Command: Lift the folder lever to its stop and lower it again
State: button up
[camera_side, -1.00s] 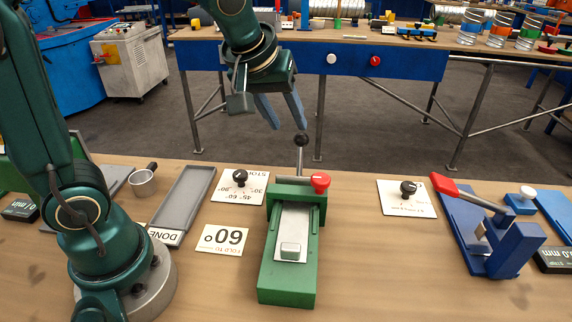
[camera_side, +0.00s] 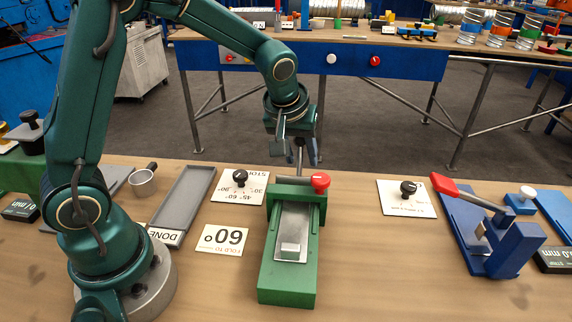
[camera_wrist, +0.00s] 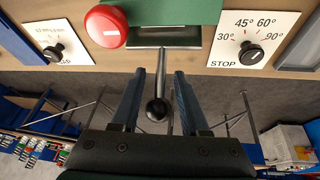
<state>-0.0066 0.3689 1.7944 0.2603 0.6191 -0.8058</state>
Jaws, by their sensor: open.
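The green folder (camera_side: 273,283) stands on the bench with a metal strip (camera_side: 294,228) lying on its bed. Its lever (camera_side: 300,156) rises at the back of the folder, mostly hidden by my gripper in the side view. In the wrist view the lever's dark ball knob (camera_wrist: 157,109) and metal rod (camera_wrist: 161,68) lie between my fingers. My gripper (camera_wrist: 167,76) is open, one finger on each side of the lever, with gaps visible to both. In the side view my gripper (camera_side: 305,160) points down over the lever.
A red knob (camera_side: 320,181) sits on the folder close to the lever. A stop-angle dial (camera_side: 240,178) and a 60° card (camera_side: 222,239) lie left of the folder, beyond them a grey DONE tray (camera_side: 185,200). A blue tool with a red handle (camera_side: 470,192) stands at the right.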

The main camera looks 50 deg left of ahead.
jog(key=shift+c, duration=0.3)
grip_shut()
jog(key=shift+w+a+r, duration=0.1)
jog(key=shift+w+r, duration=0.05)
jog(key=shift+r, duration=0.05)
dwell(0.9)
